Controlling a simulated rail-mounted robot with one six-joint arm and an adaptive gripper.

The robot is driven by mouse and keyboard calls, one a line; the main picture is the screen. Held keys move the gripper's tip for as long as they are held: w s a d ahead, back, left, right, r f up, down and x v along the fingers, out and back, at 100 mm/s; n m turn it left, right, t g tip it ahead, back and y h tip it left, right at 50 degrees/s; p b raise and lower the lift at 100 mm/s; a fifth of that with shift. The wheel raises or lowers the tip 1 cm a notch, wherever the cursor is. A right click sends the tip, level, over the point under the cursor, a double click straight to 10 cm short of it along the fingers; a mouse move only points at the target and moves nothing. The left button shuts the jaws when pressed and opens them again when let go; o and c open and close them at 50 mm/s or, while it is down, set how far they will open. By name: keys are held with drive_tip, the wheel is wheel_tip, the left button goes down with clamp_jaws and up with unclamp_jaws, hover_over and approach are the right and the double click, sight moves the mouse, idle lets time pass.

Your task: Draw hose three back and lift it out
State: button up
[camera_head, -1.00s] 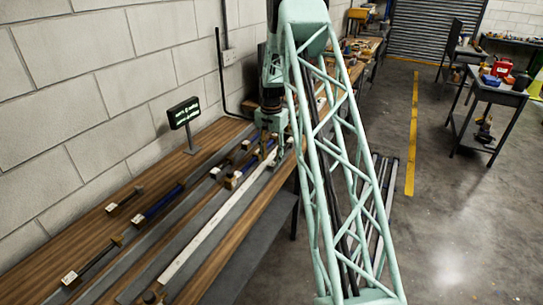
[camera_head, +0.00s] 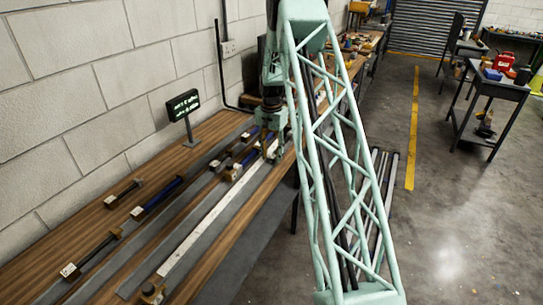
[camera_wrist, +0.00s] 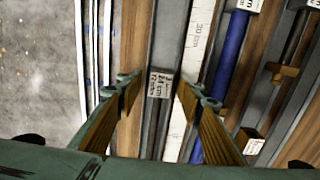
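In the wrist view a white tag block (camera_wrist: 160,84), printed with what reads as 3, 24 cm and 12 mm, sits on a dark strip. A dark hose-like length (camera_wrist: 151,128) shows below it; its far end is hidden by my wrist. My gripper (camera_wrist: 157,82) is open, one finger on each side of the tag block, with gaps on both sides and nothing held. In the head view my gripper (camera_head: 268,145) is low over the bench, and the hose beneath it is mostly hidden.
A white ruler strip (camera_wrist: 195,60) runs close beside the right finger. A blue hose (camera_wrist: 228,70) and other tagged pieces lie further right. In the head view the wooden bench (camera_head: 40,258) meets a block wall, and a small sign (camera_head: 182,105) stands at the back.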

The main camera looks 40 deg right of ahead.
drive_tip(key=shift+c, duration=0.7)
drive_tip(key=c, duration=0.7)
drive_tip(key=shift+s+a+b, duration=0.2)
drive_tip(key=shift+s+a, duration=0.1)
drive_tip(key=shift+a, duration=0.4)
drive_tip(key=shift+s+a+b, duration=0.2)
drive_tip(key=shift+s+a, duration=0.1)
drive_tip(key=shift+a, duration=0.4)
drive_tip(key=shift+r, duration=0.25)
drive_tip(key=shift+r+p, duration=1.3)
drive_tip(key=shift+r, duration=2)
